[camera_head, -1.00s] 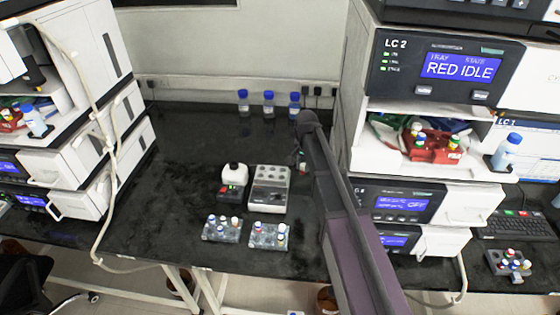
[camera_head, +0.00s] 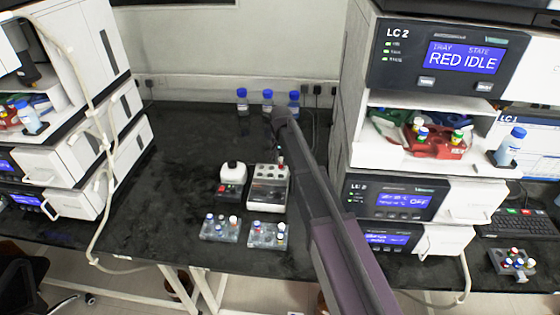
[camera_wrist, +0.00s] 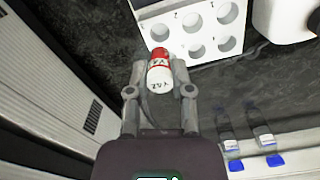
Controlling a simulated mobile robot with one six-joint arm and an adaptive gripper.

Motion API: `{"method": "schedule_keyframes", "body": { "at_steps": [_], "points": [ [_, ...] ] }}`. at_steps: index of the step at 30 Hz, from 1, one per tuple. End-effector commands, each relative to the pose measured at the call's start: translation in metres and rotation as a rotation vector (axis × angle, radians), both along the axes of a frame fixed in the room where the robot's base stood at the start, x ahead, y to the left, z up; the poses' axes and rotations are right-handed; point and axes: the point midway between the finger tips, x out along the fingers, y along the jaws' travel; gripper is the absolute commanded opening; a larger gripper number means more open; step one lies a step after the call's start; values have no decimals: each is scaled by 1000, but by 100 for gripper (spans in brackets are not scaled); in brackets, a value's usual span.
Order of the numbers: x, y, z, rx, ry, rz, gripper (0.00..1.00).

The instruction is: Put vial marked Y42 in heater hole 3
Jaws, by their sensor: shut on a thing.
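My gripper (camera_wrist: 159,72) is shut on a small vial (camera_wrist: 158,80) with a red cap and a white label reading Y42, upside down in the wrist view. The heater (camera_head: 268,200) is a pale block with a grey front on the bench. In the wrist view its white top (camera_wrist: 215,32) shows two rows of round holes, and the visible ones look empty. The hole marks are too small to read surely. The vial is apart from the holes, near the block's edge. In the head view my gripper (camera_head: 281,160) is at the heater's back right corner, partly hidden by my arm.
A white-topped device (camera_head: 232,174) stands left of the heater. Two vial racks (camera_head: 220,236) (camera_head: 262,242) with coloured caps sit in front. Several blue-capped bottles (camera_head: 242,100) stand at the back wall. An instrument stack (camera_head: 400,190) rises to the right. The bench's left part is clear.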

Motion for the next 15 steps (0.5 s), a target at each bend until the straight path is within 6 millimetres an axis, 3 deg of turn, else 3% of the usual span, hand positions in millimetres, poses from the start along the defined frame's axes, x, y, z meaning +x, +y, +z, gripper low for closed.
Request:
{"method": "schedule_keyframes", "body": {
  "at_steps": [15],
  "points": [
    [0, 1, -14, 0, 0, 0, 0]
  ]
}}
